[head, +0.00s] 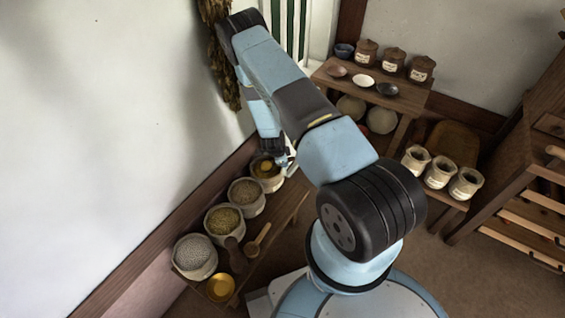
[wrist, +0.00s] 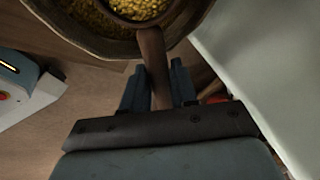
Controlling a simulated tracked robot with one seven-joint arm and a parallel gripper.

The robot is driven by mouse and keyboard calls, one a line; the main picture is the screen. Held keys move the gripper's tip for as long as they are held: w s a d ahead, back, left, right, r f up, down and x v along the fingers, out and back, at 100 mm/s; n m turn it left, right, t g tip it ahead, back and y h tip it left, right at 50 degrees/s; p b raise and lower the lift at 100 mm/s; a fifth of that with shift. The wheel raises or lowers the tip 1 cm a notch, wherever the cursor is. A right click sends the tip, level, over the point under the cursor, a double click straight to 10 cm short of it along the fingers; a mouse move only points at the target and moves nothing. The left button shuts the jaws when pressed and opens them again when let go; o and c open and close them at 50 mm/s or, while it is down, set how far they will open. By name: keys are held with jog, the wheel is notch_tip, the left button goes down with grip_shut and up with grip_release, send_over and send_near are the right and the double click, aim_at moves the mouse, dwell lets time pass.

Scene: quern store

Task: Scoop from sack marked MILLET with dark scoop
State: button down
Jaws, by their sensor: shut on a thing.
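My gripper (wrist: 157,88) is shut on the dark brown handle of a scoop (wrist: 152,52). The scoop's bowl is filled with yellow grain and lies over the mouth of a round sack (wrist: 98,42) of yellow grain; I cannot tell whether it touches the grain. In the head view my gripper (head: 277,151) is at the farthest sack (head: 271,184) in the wall-side row, largely hiding the scoop. Nearer sacks hold brown grain (head: 246,192), olive-yellow grain (head: 223,219) and pale grey grain (head: 194,251). No MILLET marking is readable in either view.
A dark scoop (head: 236,256) and a lighter wooden scoop (head: 258,240) lie on the bench beside a brass bowl (head: 220,287). A shelf table (head: 400,101) with jars and small dishes stands behind. Several small labelled sacks (head: 440,172) stand right. The wall is close left.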

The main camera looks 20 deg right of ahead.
jog(key=shift+w+d+f+g+y, duration=0.1)
jog(key=shift+d+g+y, duration=0.05)
jog(key=shift+g+y, duration=0.35)
jog(key=shift+w+d+g+y, duration=0.15)
jog(key=shift+g+y, duration=0.15)
jog(key=shift+y, duration=0.3)
jog(key=shift+a+r, duration=0.1)
jog(key=shift+r, duration=0.1)
jog(key=shift+g+y, duration=0.4)
jog(key=shift+y, duration=0.2)
jog(key=shift+s+r, duration=0.1)
jog(key=shift+r, duration=2.4)
